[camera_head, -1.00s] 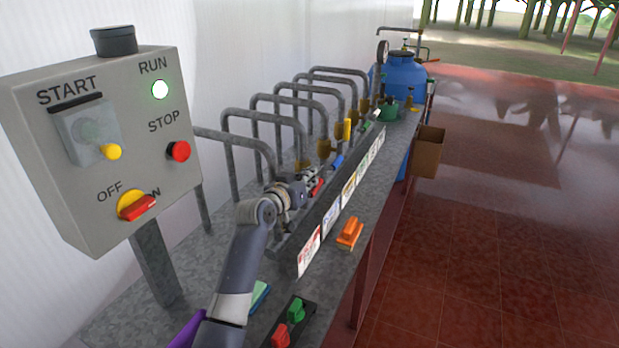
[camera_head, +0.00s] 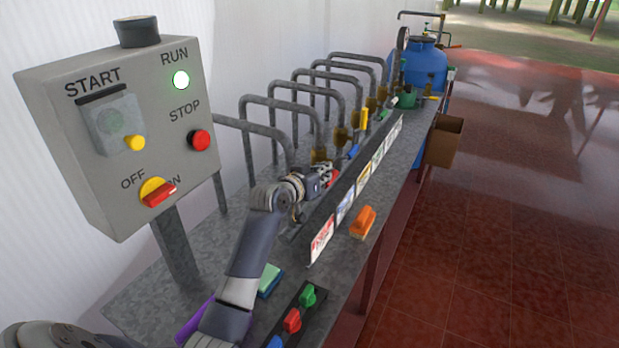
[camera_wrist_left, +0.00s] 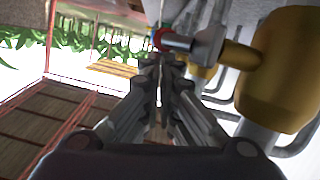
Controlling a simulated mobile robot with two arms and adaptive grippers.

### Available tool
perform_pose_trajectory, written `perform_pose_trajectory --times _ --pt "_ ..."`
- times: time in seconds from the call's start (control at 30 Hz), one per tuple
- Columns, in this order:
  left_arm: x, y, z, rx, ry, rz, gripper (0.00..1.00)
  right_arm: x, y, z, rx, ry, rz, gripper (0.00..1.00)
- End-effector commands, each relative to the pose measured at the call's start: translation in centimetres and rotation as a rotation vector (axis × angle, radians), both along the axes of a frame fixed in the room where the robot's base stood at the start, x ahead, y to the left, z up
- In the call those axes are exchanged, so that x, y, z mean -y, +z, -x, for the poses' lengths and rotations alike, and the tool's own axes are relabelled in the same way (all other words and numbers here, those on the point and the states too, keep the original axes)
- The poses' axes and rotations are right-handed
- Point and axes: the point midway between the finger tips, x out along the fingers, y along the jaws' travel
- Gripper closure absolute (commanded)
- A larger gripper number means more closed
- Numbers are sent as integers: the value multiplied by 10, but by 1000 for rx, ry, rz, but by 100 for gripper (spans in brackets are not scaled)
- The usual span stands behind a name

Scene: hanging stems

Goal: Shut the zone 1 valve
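The zone 1 valve is the nearest in the row. Its red lever (camera_head: 333,177) shows just past my left gripper (camera_head: 325,176), partly hidden by it. In the left wrist view, the lever's red end (camera_wrist_left: 158,38) lies just beyond the fingertips, with its metal valve body (camera_wrist_left: 207,44) and a brass fitting (camera_wrist_left: 288,70) to the right. My left gripper (camera_wrist_left: 161,62) has its fingertips close together, with nothing clearly held between them. Whether the tips touch the lever I cannot tell. My right gripper is not in view.
A grey control box (camera_head: 125,130) stands at the left with RUN lit green. Bent grey pipes (camera_head: 270,102) line the wall side. A card rail (camera_head: 322,240), an orange brush (camera_head: 363,222) and a knob strip (camera_head: 300,312) lie on the bench (camera_head: 150,285). A blue tank (camera_head: 425,67) is far back.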

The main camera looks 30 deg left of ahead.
Motion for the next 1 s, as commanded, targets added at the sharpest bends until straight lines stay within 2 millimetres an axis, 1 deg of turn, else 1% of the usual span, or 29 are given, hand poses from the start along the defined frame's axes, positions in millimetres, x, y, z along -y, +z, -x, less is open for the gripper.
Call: perform_pose_trajectory --times 0.03,0.3,0.5,0.7,1.0 --pt "0 -5 11 -14 -1 -1 100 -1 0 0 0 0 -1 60" --pt "0 14 59 -3 2 -4 100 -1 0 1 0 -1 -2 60" --pt "0 24 85 1 3 -2 100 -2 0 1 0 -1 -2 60" --pt "0 28 95 4 1 -2 100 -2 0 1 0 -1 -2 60" --pt "0 29 95 5 2 -2 100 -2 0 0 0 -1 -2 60"
